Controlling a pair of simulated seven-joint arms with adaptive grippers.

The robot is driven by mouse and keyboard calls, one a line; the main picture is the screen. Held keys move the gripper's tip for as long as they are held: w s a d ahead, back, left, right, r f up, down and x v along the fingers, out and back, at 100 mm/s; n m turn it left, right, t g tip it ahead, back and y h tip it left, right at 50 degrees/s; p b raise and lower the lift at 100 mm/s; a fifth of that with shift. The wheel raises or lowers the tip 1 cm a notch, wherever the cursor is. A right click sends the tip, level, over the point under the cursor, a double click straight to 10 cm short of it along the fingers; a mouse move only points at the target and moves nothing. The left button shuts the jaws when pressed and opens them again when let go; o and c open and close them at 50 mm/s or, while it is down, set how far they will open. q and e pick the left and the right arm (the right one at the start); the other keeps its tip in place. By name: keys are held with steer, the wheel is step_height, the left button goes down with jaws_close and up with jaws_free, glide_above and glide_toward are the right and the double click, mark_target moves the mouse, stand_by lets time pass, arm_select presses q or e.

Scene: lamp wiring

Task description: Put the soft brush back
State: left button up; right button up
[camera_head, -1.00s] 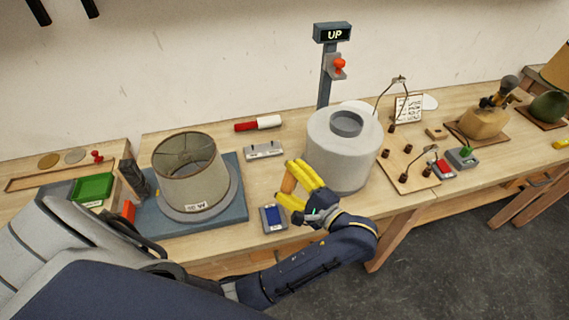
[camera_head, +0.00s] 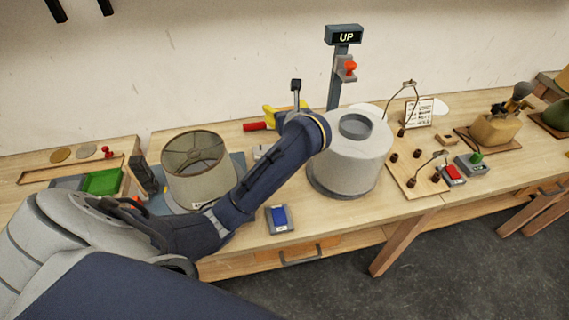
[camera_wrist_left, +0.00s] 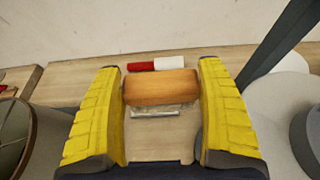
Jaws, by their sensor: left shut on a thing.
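The wooden block of the brush (camera_wrist_left: 161,87) is held between the two yellow fingers of my left gripper (camera_wrist_left: 162,88) in the left wrist view. Its bristles cannot be made out clearly. A pale grey block (camera_head: 261,151) stands on the bench, partly covered by my arm. In the wrist view a grey strip just below the brush may be this block. My right gripper is not in view.
A red and white cylinder (camera_wrist_left: 156,64) lies behind the brush. A lampshade (camera_head: 196,170) stands left and a large pale drum (camera_head: 350,150) right. The post with the UP sign (camera_head: 345,36) rises behind the drum. A blue-topped box (camera_head: 280,218) sits near the front edge.

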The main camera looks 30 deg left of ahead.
arm_select(q)
step_height(320, 180, down, 20)
steer(key=shift+a+r, duration=0.1)
steer(key=shift+r, duration=0.05)
stand_by(0.7)
steer(key=o, duration=1.2)
steer(key=shift+o, duration=0.2)
steer(key=shift+v, duration=2.75)
